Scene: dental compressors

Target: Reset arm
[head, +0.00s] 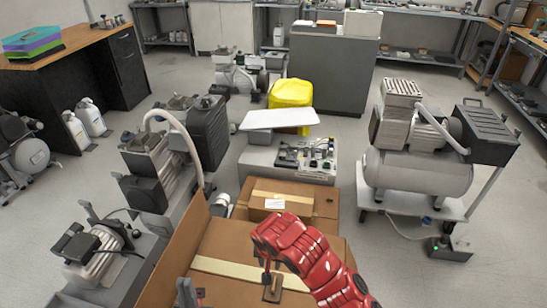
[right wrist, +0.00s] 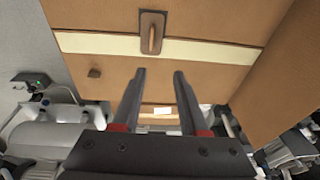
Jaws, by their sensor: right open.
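My right arm, in red casing, comes in from the lower right of the head view and bends down over a large cardboard box (head: 225,245). The right wrist view shows the open right gripper (right wrist: 158,75), its two dark fingers apart with nothing between them, above the box (right wrist: 200,75). In the head view this gripper is mostly hidden by the arm.
A brown plate with a handle (right wrist: 152,33) lies on the box's tape. A smaller labelled box (head: 290,206) sits behind. Compressors stand left (head: 150,165) and right (head: 415,172), the right one on a cart. A yellow container (head: 291,93) stands farther back. Floor is clear between box and cart.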

